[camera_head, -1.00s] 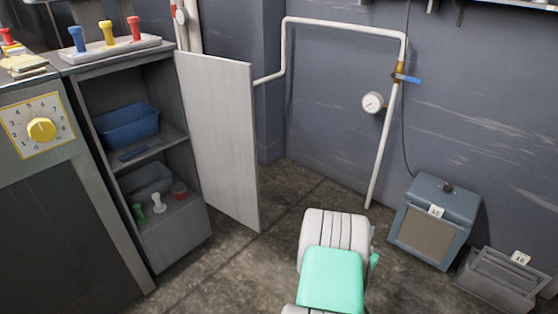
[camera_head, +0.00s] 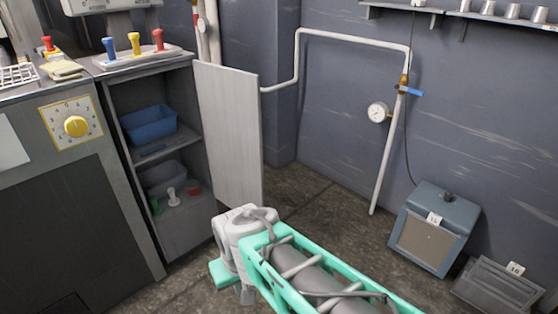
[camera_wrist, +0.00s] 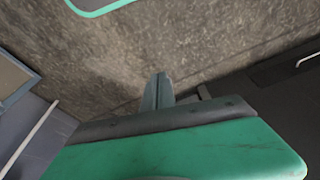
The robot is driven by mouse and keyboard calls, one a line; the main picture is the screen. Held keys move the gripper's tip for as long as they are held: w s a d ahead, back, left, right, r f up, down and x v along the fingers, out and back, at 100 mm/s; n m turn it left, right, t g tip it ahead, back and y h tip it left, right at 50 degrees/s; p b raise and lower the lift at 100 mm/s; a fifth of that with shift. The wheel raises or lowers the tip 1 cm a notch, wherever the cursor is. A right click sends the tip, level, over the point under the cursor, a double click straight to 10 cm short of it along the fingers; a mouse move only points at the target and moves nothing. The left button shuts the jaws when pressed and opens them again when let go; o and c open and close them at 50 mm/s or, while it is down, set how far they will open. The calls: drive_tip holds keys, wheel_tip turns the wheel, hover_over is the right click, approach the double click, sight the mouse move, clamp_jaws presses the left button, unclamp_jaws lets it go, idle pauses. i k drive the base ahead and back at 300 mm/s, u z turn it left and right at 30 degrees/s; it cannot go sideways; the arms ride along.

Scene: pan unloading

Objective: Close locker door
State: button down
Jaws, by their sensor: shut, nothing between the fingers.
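The grey locker (camera_head: 178,222) stands open at the left in the head view. Its pale flat door (camera_head: 228,135) is swung out to the right, showing the shelves. Inside are a blue bin (camera_head: 149,125) on the upper shelf, and a second bin (camera_head: 168,176) with small green, white and red items below. My arm's pale joint is in front of the door's lower edge; I cannot tell whether they touch. My gripper (camera_wrist: 157,92) shows in the wrist view with its grey fingers together and empty, over bare floor. The door is not recognisable in that view.
A dark-fronted unit with a yellow dial (camera_head: 76,126) adjoins the locker at left. Stamps stand in a tray (camera_head: 130,58) on the locker top. A pipe with a gauge (camera_head: 378,112), a blue-grey box (camera_head: 434,228) and a grey crate (camera_head: 498,288) line the right wall.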

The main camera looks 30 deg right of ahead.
sight(229, 99)
drive_tip(key=k, duration=1.05)
drive_tip(key=z, duration=0.6)
drive_tip(key=i, duration=1.4)
drive_tip(key=u, duration=0.55)
